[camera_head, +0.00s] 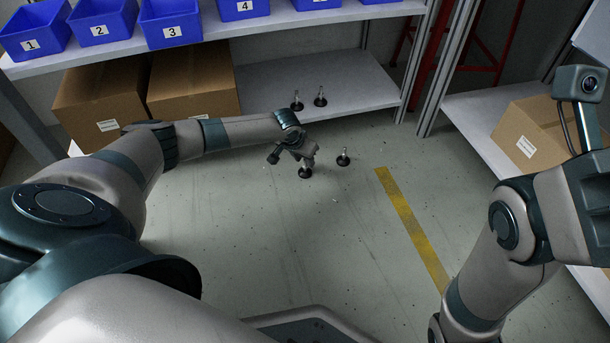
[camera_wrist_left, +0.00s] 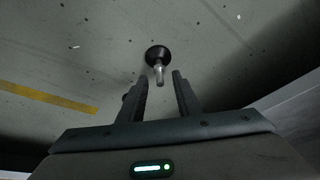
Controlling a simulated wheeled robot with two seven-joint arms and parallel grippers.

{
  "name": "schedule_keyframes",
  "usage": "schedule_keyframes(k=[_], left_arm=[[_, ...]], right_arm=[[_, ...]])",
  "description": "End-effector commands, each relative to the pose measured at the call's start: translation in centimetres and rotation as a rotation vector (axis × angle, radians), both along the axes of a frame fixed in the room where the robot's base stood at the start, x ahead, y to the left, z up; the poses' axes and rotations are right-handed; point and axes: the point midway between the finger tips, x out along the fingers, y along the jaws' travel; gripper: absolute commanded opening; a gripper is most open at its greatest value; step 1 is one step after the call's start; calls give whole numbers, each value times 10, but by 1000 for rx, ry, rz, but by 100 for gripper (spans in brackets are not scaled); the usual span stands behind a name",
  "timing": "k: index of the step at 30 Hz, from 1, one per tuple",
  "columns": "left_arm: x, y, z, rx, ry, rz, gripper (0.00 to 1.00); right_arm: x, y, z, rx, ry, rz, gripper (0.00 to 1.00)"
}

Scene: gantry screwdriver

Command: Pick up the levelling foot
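A levelling foot (camera_head: 305,173) with a round black base and a metal stem stands on the floor under my left gripper (camera_head: 303,158). In the left wrist view the same foot (camera_wrist_left: 156,56) shows its stem pointing towards the gap between the two fingers of the left gripper (camera_wrist_left: 160,78). Those fingers are apart with nothing held between them. A second levelling foot (camera_head: 344,157) stands on the floor to the right. Two more feet (camera_head: 297,101) (camera_head: 320,97) stand upright on the low shelf. The fingers of my right gripper are out of view.
A shelf (camera_head: 370,92) stands behind, with cardboard boxes (camera_head: 195,90) on its lower level and numbered blue bins (camera_head: 170,24) above. A yellow floor stripe (camera_head: 410,222) runs to the right. Another box (camera_head: 535,135) is on the right shelf. The floor in front is clear.

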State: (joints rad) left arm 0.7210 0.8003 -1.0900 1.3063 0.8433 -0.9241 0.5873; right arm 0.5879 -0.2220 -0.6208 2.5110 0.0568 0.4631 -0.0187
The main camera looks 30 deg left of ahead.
Motion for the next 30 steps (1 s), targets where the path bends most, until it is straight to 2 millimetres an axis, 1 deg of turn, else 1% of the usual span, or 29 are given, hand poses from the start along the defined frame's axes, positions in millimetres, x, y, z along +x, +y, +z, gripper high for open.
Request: schedule_keyframes(k=[1, 6, 23, 24, 27, 30], left_arm=[[3, 1, -10, 1, -1, 1, 31], [7, 1, -17, 1, -1, 1, 31], [8, 1, -17, 0, -1, 1, 31], [8, 0, -17, 0, -1, 1, 22], [8, 0, -17, 0, -1, 1, 0], [8, 1, -17, 0, -1, 1, 0]], right_arm=[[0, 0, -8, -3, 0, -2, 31], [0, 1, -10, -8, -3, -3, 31], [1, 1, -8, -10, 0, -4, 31], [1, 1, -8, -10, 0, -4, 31], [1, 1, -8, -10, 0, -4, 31], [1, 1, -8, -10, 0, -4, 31]])
